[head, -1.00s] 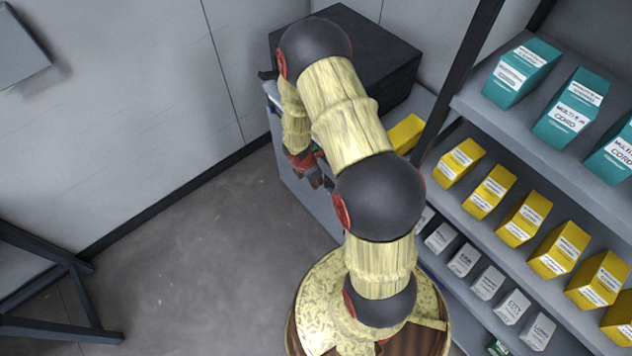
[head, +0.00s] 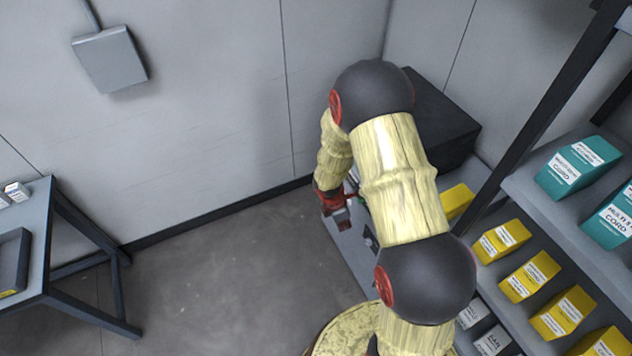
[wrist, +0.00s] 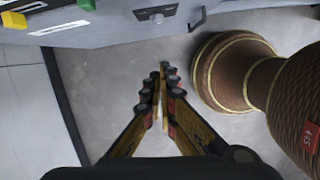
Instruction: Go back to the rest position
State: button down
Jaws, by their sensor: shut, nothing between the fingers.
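My arm hides part of the bench and the lower shelves in the head view.
A grey bench (wrist: 120,36) with a black box (head: 432,125) stands by the wall. Shelves at right hold teal boxes (head: 577,167) and yellow boxes (head: 529,277). A grey table (head: 38,232) is at left. The floor (head: 220,275) between is clear.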

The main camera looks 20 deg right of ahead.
jog(key=s+r+m+g, duration=0.1)
jog(key=s+m+g, duration=0.1)
jog(key=s+m, duration=0.4)
jog(key=s+a+r+m+t+y, duration=0.1)
jog(key=s+a+r+m+t, duration=0.1)
jog(key=r, duration=1.1)
jog(key=s+a+r+m+t+y, duration=0.1)
jog(key=s+a+r+m+t, duration=0.2)
jog(key=a+r, duration=0.4)
jog(key=s+a+r+m+t, duration=0.2)
jog(key=s+a+r+m, duration=0.2)
jog(key=r, duration=1.7)
jog(key=shift+s+a+m+t+y, duration=0.4)
jog(key=shift+s+m, duration=0.2)
jog(key=shift+m, duration=0.4)
jog(key=shift+d, duration=0.1)
